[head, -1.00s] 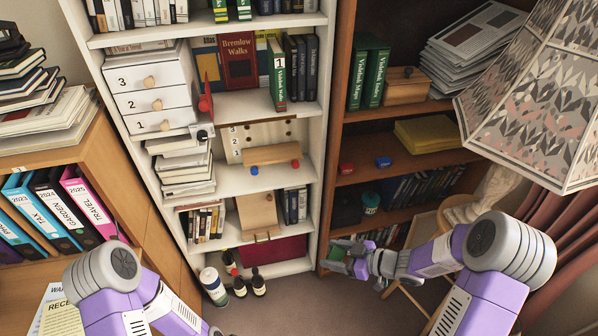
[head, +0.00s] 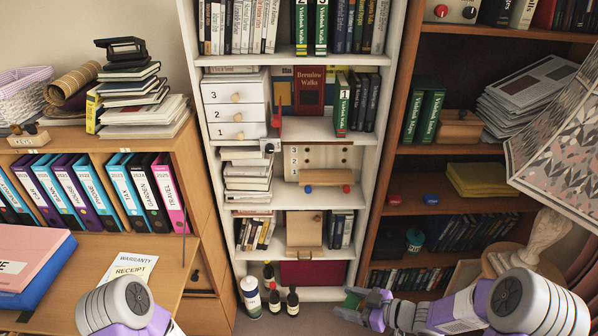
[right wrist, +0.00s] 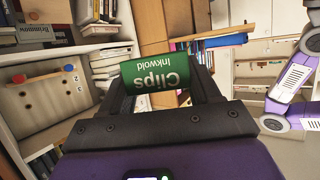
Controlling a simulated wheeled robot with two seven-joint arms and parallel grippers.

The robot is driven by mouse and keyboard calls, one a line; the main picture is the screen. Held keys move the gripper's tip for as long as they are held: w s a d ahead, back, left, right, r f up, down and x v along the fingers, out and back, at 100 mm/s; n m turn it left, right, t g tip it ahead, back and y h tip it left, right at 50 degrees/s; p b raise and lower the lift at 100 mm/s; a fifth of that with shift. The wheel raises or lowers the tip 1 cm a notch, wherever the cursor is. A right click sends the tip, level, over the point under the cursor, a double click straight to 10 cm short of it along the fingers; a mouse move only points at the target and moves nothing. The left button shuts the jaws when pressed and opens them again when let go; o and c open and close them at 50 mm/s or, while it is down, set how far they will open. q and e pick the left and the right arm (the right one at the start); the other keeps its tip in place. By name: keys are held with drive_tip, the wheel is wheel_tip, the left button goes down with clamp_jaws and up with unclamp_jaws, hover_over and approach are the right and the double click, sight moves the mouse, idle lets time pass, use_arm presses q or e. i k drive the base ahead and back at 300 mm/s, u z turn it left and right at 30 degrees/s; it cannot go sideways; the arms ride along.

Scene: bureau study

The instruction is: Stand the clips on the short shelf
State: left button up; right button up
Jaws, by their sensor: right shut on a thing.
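The clips (head: 352,299), a green pack, are in my right gripper (head: 358,307) low at the foot of the bookcases in the head view. In the right wrist view the clips (right wrist: 155,72) show a label reading "Clips Inkwold", upside down, between the two dark fingers of my right gripper (right wrist: 158,88), which is shut on them. A short wooden ledge (head: 326,177) sits before a numbered pegboard in the white bookcase; I cannot tell for sure that it is the short shelf. My left arm shows at lower left, but its gripper is out of view.
The white bookcase (head: 387,110) holds books, numbered drawers (head: 236,115) and a leaning wooden board (head: 304,232). Dark bottles (head: 293,301) and a white jar (head: 251,297) stand on the floor before it. A brown bookcase (head: 459,149) and a patterned lampshade (head: 560,150) are at right.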

sight(334, 177)
drive_tip(key=u, duration=0.3)
drive_tip(key=i, duration=0.85)
drive_tip(key=z, duration=0.15)
